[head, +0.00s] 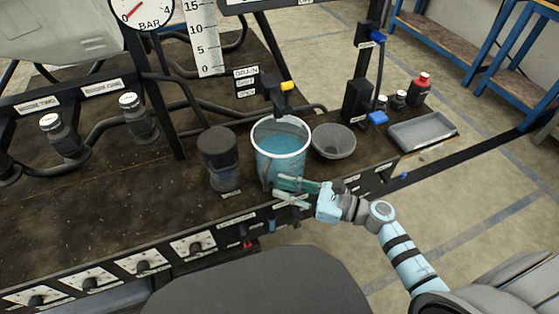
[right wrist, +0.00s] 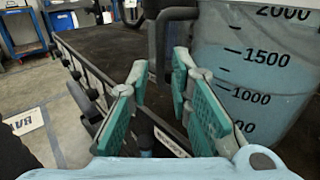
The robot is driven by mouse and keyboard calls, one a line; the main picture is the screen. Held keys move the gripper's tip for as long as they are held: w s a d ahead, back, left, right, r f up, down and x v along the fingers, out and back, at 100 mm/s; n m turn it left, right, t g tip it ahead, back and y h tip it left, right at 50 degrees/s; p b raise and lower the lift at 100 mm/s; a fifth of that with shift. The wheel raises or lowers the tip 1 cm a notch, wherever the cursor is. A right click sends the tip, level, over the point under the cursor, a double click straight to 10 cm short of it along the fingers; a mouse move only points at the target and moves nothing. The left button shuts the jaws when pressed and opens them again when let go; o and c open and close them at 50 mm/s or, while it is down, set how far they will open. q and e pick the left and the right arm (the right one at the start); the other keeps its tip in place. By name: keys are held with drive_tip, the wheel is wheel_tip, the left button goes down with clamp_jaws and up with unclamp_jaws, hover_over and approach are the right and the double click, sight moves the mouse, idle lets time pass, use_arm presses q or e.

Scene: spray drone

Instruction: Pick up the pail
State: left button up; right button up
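The pail (head: 281,150) is a translucent, bluish tub with volume marks and blue contents. It stands upright on the dark bench, and in the right wrist view it fills the upper right (right wrist: 258,75). Its dark handle (right wrist: 163,45) is on the side facing my right gripper. My right gripper (head: 276,188) is low in front of the pail. In the right wrist view its green-padded fingers (right wrist: 160,78) are spread, with the handle's upright part between or just beyond the tips. I cannot tell whether they touch it. My left gripper is not in view.
A dark lidded jar (head: 219,160) stands left of the pail and a grey bowl (head: 334,142) right of it. A drain spout with a yellow lever (head: 287,86) hangs behind the pail. A grey tray (head: 422,131) and small bottles (head: 420,90) are at the right end.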

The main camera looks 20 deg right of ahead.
sight(266, 190)
drive_tip(key=x, duration=0.5)
drive_tip(key=shift+w+a+r, duration=0.2)
drive_tip(key=shift+a+r, duration=0.05)
drive_tip(key=shift+r, duration=0.15)
drive_tip(key=shift+s+d, duration=0.1)
clamp_jaws()
drive_tip(key=shift+r, duration=0.1)
